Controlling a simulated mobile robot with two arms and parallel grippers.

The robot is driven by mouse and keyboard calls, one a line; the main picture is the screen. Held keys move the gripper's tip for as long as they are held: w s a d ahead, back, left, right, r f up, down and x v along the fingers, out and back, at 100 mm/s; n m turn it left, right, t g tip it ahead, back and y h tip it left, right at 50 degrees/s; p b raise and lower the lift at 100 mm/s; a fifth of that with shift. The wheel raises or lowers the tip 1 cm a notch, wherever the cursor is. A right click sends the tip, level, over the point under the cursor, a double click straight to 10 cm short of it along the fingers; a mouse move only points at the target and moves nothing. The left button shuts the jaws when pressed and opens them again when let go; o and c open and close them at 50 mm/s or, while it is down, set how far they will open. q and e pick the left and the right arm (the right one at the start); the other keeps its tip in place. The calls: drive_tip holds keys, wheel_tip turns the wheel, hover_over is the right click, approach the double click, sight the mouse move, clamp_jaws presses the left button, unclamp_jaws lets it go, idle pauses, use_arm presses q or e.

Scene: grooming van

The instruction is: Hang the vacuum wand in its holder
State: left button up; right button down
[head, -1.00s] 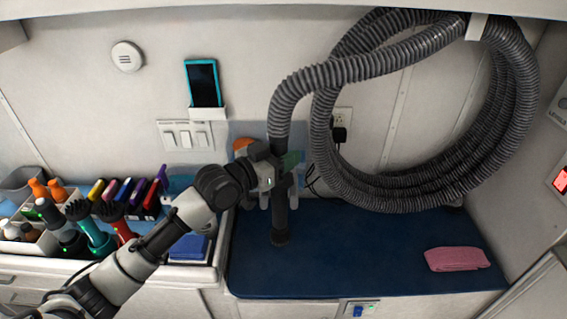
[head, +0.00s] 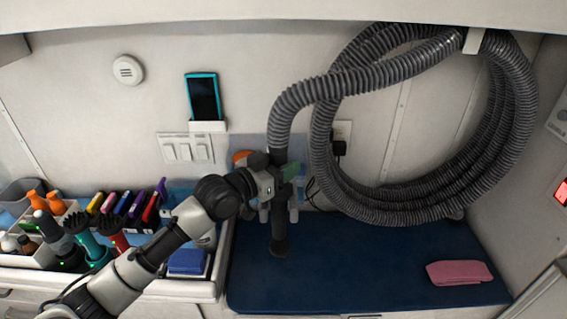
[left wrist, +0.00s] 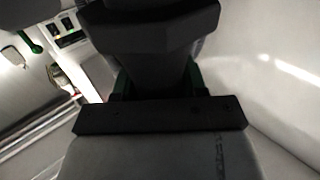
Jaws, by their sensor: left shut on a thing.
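The vacuum wand (head: 279,232) is a dark upright tube. It joins the grey ribbed hose (head: 322,87) at its top, and its lower end shows against the blue mat. My left gripper (head: 268,184) is shut on the wand at its upper middle. A large dark shape fills the middle of the left wrist view; I cannot tell which part is the wand. I cannot make out the wand's holder; the wall behind the wand is partly hidden by the gripper and wand. My right gripper is not in view.
The hose hangs in big coils from a white wall hook (head: 474,41). A pink folded towel (head: 459,273) lies on the blue mat (head: 350,265), which is mostly clear. Bottles and tools crowd the left counter. A phone (head: 203,97) sits on the wall.

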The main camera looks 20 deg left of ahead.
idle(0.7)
use_arm(q)
drive_tip(key=shift+f+b, duration=0.45)
drive_tip(key=shift+f, duration=0.1)
drive_tip(key=o, duration=1.6)
drive_tip(key=shift+f, duration=0.1)
drive_tip(key=shift+s, duration=0.1)
drive_tip(key=shift+p+v, duration=0.35)
drive_tip(key=shift+v, duration=0.9)
drive_tip(key=shift+p+v, duration=0.55)
drive_tip(key=shift+v, duration=3.2)
